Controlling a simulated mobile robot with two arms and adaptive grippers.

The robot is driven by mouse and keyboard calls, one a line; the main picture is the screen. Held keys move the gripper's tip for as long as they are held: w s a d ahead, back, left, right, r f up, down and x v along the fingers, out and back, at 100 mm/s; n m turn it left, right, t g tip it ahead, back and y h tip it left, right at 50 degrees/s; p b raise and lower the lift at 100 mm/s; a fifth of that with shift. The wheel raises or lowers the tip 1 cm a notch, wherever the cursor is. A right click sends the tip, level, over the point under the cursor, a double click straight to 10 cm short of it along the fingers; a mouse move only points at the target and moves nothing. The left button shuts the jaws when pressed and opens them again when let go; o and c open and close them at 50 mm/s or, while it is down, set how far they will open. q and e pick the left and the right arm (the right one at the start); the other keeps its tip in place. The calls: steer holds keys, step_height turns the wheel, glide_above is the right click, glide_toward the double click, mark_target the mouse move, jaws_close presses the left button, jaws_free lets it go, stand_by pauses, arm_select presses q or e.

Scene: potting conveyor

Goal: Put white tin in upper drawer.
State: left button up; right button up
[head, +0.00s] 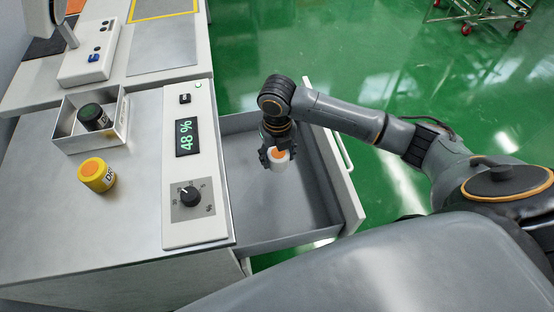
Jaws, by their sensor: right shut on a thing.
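The white tin (279,161), a small cylinder with an orange spot on its top, is in my right gripper (277,153). The right gripper points down and is shut on the tin. Both are over the open upper drawer (245,208), a grey, otherwise empty tray pulled out to the right of the cabinet. I cannot tell whether the tin touches the drawer floor. My left gripper is not in view.
A yellow tin (97,175) stands on the cabinet top. Near it, an open white box (62,133) holds a dark green tin (93,117). A control panel (189,165) reading 48 % lies along the drawer side. The drawer front (335,170) stands out over the green floor.

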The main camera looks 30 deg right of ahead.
steer(key=w+d+f, duration=0.1)
steer(key=w+f, duration=0.1)
steer(key=f, duration=0.1)
steer(key=w+d+f, duration=0.1)
steer(key=w+f, duration=0.1)
steer(key=shift+d+f+b, duration=0.25)
steer(key=shift+d+b, duration=0.05)
steer(key=shift+d, duration=0.05)
steer(key=shift+w+d+f, duration=0.1)
steer(key=shift+w+f, duration=0.05)
steer(key=shift+f, duration=0.8)
steer(key=shift+w+d+f, duration=0.1)
steer(key=shift+f, duration=0.8)
steer(key=o, duration=1.2)
steer(key=shift+f, duration=0.1)
step_height(320, 180, up, 12)
steer(key=shift+r, duration=0.15)
steer(key=shift+a+p, duration=0.1)
steer(key=shift+p, duration=0.2)
